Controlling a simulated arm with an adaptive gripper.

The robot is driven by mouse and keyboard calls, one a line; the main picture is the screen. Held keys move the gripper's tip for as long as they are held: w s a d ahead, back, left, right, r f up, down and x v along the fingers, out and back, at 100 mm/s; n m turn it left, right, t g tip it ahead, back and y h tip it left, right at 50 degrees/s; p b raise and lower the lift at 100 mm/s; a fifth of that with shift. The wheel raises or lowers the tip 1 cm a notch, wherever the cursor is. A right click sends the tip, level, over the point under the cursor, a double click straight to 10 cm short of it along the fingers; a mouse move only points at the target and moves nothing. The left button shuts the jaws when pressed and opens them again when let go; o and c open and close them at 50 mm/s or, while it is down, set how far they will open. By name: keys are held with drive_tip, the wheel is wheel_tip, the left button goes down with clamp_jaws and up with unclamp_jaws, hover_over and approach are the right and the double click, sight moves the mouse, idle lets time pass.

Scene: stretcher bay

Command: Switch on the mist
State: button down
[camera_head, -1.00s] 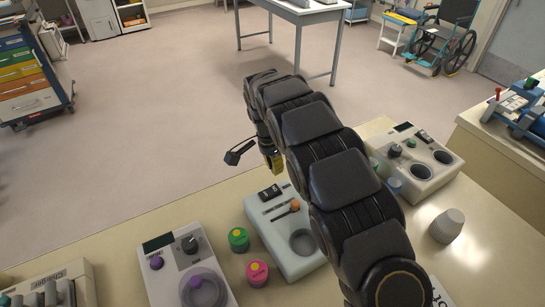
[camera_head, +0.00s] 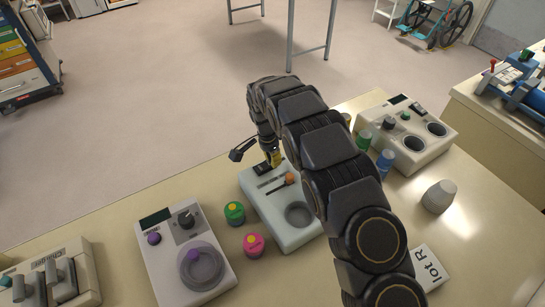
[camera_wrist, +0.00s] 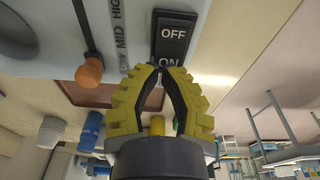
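A pale unit (camera_head: 262,213) on the counter has a black rocker switch (camera_head: 262,167), a slider with an orange knob (camera_head: 290,178) and a round well. In the wrist view the rocker (camera_wrist: 172,42) reads OFF and ON, and the slider with its orange knob (camera_wrist: 90,71) is marked MID and HIGH. No word "mist" is legible. My gripper (camera_head: 276,160) is just beside the switch. In the wrist view its yellow fingertips (camera_wrist: 161,69) meet, with nothing between them, at the ON end of the rocker. Whether they touch it, I cannot tell.
Green (camera_head: 234,212) and pink (camera_head: 254,244) jars sit beside the pale unit. Blue (camera_head: 384,163) and green bottles, stacked cups (camera_head: 439,196) and a card (camera_head: 427,266) lie right of my arm.

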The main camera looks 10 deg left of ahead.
drive_tip(key=shift+w+f+g+y, duration=0.15)
drive_tip(key=shift+f+g+y, duration=0.2)
drive_tip(key=shift+g+y, duration=0.05)
drive_tip(key=shift+r, duration=0.1)
drive_tip(key=shift+r, duration=0.7)
drive_tip(key=shift+d, duration=0.1)
wheel_tip(320, 180, up, 14)
drive_tip(key=w+d, duration=0.1)
drive_tip(key=shift+w+d, duration=0.2)
drive_tip(key=shift+d, duration=0.05)
